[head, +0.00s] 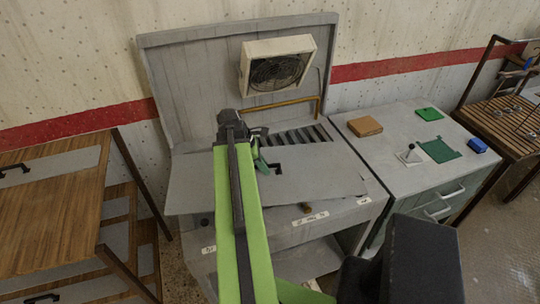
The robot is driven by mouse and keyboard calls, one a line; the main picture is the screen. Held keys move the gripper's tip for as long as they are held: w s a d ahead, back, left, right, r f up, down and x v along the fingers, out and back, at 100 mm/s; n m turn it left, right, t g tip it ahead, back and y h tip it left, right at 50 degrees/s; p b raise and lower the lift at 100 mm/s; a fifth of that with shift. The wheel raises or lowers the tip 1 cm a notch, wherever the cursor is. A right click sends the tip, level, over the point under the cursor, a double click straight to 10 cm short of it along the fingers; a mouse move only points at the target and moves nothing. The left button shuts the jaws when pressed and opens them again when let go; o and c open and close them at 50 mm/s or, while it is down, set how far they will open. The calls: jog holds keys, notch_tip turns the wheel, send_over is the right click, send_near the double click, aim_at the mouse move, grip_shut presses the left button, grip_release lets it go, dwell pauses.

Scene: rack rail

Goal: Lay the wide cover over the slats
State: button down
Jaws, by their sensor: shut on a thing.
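The wide cover (325,178) is a flat grey sheet above the front part of the grey bench, and its left end sticks out past the bench's left side. A small dark handle or notch shows near its middle. The dark slats (300,135) lie in a slanted row behind the cover, their back part bare. The cover hides whatever is under it. My gripper (264,164) is at the cover's middle, shut on it, partly hidden by my green arm. I cannot tell whether the cover touches the bench.
A fan box (277,64) hangs on the bench's back panel, above a yellow pipe (285,104). At right, a grey cabinet (385,155) holds a brown box (364,126), a green mat (438,151) and a blue block (477,146). A wooden unit (45,205) stands at left.

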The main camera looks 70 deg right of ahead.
jog(key=w+d+r+p, duration=0.1)
jog(key=d, duration=0.3)
jog(key=w+d+r+n+p, duration=0.1)
jog(key=d, duration=0.4)
jog(key=w+d+r+n+h+p, duration=0.1)
jog(key=d+r, duration=0.1)
jog(key=d, duration=0.2)
jog(key=shift+w+d+p, duration=0.35)
jog(key=shift+w+p, duration=0.05)
jog(key=f+b, duration=0.8)
jog(key=d+f+b, duration=0.1)
jog(key=f+b, duration=0.4)
jog(key=shift+s+d, duration=0.1)
jog(key=shift+s, duration=0.15)
jog(key=shift+f, duration=0.1)
notch_tip(320, 180, down, 4)
jog(key=b, duration=0.4)
jog(key=shift+f+b, duration=0.35)
jog(key=shift+b, duration=0.15)
jog(key=c, duration=1.4)
grip_release()
jog(key=shift+o, duration=0.2)
